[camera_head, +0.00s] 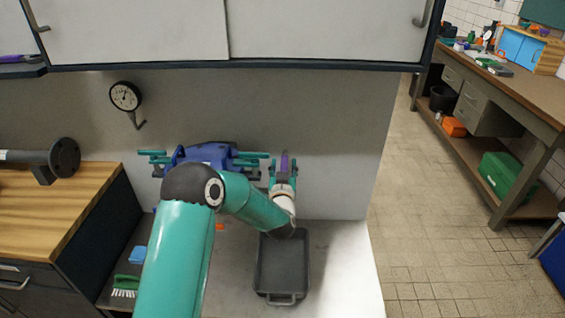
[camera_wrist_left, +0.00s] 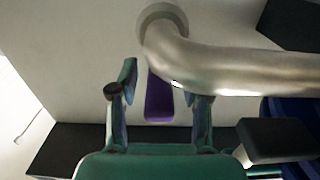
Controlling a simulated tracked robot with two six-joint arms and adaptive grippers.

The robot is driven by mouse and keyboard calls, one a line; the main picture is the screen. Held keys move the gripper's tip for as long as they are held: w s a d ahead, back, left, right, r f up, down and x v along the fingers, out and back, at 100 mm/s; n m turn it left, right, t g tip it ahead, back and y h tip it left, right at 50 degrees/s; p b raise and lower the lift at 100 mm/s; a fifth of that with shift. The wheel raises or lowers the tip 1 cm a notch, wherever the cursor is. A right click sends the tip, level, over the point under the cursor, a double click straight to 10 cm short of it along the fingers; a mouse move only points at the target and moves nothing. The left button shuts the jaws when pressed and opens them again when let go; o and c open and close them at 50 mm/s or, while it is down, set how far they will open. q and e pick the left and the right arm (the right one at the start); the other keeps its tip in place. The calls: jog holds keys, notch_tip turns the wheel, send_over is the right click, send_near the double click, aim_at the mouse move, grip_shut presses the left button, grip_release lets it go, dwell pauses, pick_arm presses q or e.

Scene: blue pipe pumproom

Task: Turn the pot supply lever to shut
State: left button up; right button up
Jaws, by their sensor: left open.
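The purple lever (camera_head: 284,163) stands at the wall, right of the blue pump-like body. In the left wrist view the purple lever (camera_wrist_left: 158,100) hangs below a curved steel pipe (camera_wrist_left: 230,72). My left gripper (camera_head: 283,172) reaches it from the front and is open. In the wrist view its fingers (camera_wrist_left: 161,105) stand on either side of the lever, with a visible gap on each side. The lever's upper end meets the pipe bend.
A dark grey tray (camera_head: 261,268) lies on the pale counter below. A wall cabinet (camera_head: 320,30) overhangs the area. A gauge (camera_head: 125,96) hangs on the wall.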

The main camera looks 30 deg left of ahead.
pick_arm(q)
jog(key=shift+w+a, duration=0.15)
jog(key=shift+w, duration=0.1)
grip_shut()
jog(key=shift+f+b, duration=0.15)
jog(key=shift+b, duration=0.35)
jog(key=m+t+h+b, duration=0.1)
jog(key=m+h+b, duration=0.1)
jog(key=b, duration=0.3)
jog(key=shift+t+h, duration=0.4)
jog(key=shift+h, duration=0.2)
jog(key=shift+m+h+b, duration=0.45)
jog(key=shift+m+h, duration=0.05)
jog(key=shift+r, duration=0.2)
